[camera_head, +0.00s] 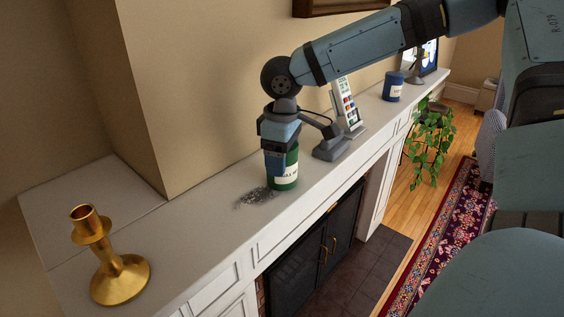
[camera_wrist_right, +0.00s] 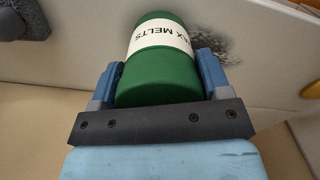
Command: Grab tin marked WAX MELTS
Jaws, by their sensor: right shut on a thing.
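The green tin (camera_head: 286,179) with a white label stands on the white mantel shelf (camera_head: 225,212). In the right wrist view the tin (camera_wrist_right: 157,82) carries the words WAX MELTS on its label. My right gripper (camera_head: 277,160) comes down on the tin from above, and its blue fingers are shut on the tin's two sides, as the right wrist view shows (camera_wrist_right: 160,85). The gripper hides part of the tin in the head view. I do not see my left gripper.
A brass candlestick (camera_head: 113,262) stands at the near left of the shelf. A dark smudge (camera_head: 258,198) lies beside the tin. A phone on a grey stand (camera_head: 347,104) and a blue tin (camera_head: 393,87) are farther right. Bare shelf lies between candlestick and smudge.

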